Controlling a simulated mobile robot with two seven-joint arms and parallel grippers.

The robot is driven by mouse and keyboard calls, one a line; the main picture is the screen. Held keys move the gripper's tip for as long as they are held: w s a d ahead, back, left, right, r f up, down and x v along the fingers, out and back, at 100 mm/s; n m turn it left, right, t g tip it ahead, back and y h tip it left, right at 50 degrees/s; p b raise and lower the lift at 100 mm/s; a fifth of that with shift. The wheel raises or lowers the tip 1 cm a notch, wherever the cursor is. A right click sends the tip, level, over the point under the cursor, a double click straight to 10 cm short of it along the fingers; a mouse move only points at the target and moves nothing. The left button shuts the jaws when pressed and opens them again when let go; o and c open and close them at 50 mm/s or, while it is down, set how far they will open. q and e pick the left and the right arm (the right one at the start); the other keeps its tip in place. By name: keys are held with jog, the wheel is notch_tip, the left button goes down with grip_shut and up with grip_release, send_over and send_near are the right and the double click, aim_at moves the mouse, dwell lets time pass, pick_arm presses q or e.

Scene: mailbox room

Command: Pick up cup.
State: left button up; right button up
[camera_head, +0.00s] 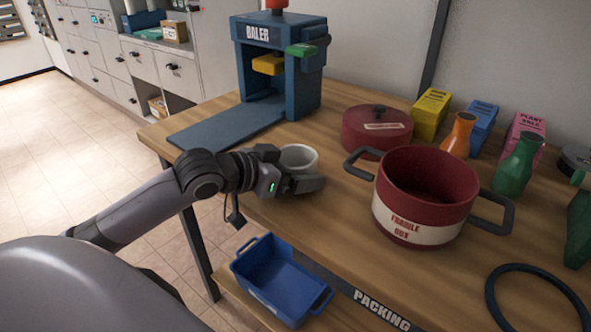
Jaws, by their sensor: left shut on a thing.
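A white cup (300,156) is on the left part of the wooden packing table (345,245), with its rim and inside showing. My left gripper (308,177) reaches in from the left and is shut on the cup. The gripper hides the cup's lower part, so I cannot tell whether its base touches the table. My right gripper is not in view.
A red pot (426,190) stands right of the cup. A red lid (377,130) lies behind it. A blue baler (281,65) stands at the back left. Bottles and boxes line the back right. A blue bin (268,275) sits below the table's front edge.

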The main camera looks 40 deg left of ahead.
pick_arm(q)
notch_tip(320, 180, up, 20)
jog(key=p, duration=0.5)
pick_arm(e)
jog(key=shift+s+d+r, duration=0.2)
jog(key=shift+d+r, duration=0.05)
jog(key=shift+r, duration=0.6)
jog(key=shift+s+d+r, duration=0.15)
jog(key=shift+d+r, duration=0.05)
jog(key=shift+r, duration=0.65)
